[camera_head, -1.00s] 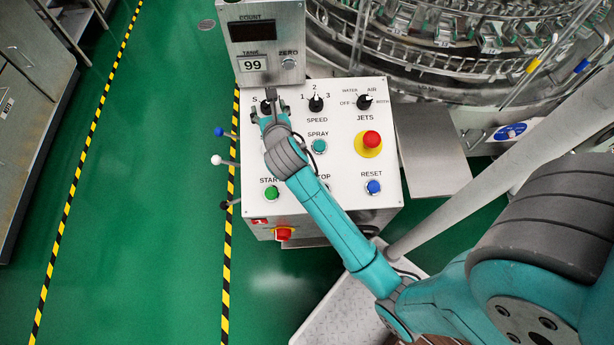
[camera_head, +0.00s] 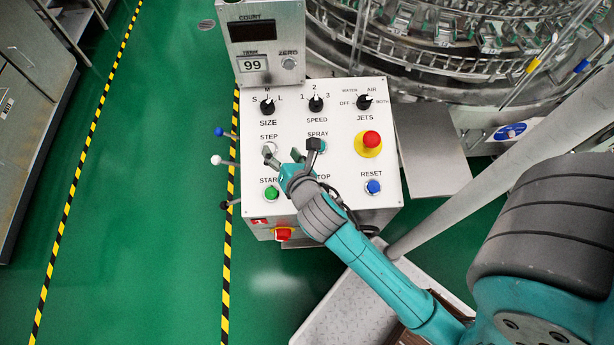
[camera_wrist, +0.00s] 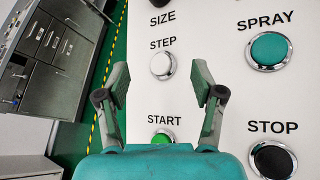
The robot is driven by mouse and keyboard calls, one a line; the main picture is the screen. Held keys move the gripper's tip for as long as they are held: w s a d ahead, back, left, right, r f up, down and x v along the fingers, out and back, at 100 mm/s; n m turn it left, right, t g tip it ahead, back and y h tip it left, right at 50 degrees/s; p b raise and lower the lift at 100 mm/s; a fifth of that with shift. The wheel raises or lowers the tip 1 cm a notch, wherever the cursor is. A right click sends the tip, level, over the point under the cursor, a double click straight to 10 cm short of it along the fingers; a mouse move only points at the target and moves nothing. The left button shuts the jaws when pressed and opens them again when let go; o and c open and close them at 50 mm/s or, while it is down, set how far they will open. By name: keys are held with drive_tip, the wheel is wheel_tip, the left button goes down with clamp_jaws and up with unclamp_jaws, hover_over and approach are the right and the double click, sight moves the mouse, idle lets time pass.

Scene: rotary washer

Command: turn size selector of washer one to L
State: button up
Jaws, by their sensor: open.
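The size selector (camera_head: 267,106) is a black knob at the upper left of the white control panel (camera_head: 335,185), with S, M and L printed around it. Its pointer is too small to read surely. In the wrist view only the lower edge of the selector (camera_wrist: 161,2) shows at the top, above the SIZE label. My gripper (camera_head: 291,152) is open and empty, below the selector and apart from it, over the STEP and SPRAY row. In the wrist view its fingers (camera_wrist: 160,80) stand either side of the white STEP button (camera_wrist: 162,66).
Speed knob (camera_head: 315,104) and jets knob (camera_head: 364,102) lie right of the size selector. A red emergency button (camera_head: 371,140) is at right. The counter box (camera_head: 264,45) rises behind the panel. Levers with blue, white and black balls stick out left.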

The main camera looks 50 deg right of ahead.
drive_tip(key=s+a+f+m+y, duration=0.1)
drive_tip(key=s+a+m+y, duration=0.1)
drive_tip(key=s+m, duration=0.3)
drive_tip(key=s+a+f+m+t+y, duration=0.1)
drive_tip(key=s+a+m, duration=0.3)
drive_tip(key=s, duration=0.4)
drive_tip(key=shift+s+f+m+y, duration=0.15)
drive_tip(key=shift+f+m+y, duration=0.2)
drive_tip(key=shift+m, duration=0.45)
drive_tip(key=shift+r, duration=0.1)
drive_tip(key=s+a+r+m, duration=0.1)
drive_tip(key=s+r+m, duration=0.2)
drive_tip(key=s+m, duration=0.4)
drive_tip(key=s+a+r+m+t+y, duration=0.1)
drive_tip(key=s+r+m, duration=0.2)
drive_tip(key=s+m, duration=0.4)
drive_tip(key=shift+s+m, duration=0.2)
drive_tip(key=shift+m, duration=0.2)
drive_tip(key=shift+a+y, duration=0.1)
drive_tip(key=shift+y, duration=0.15)
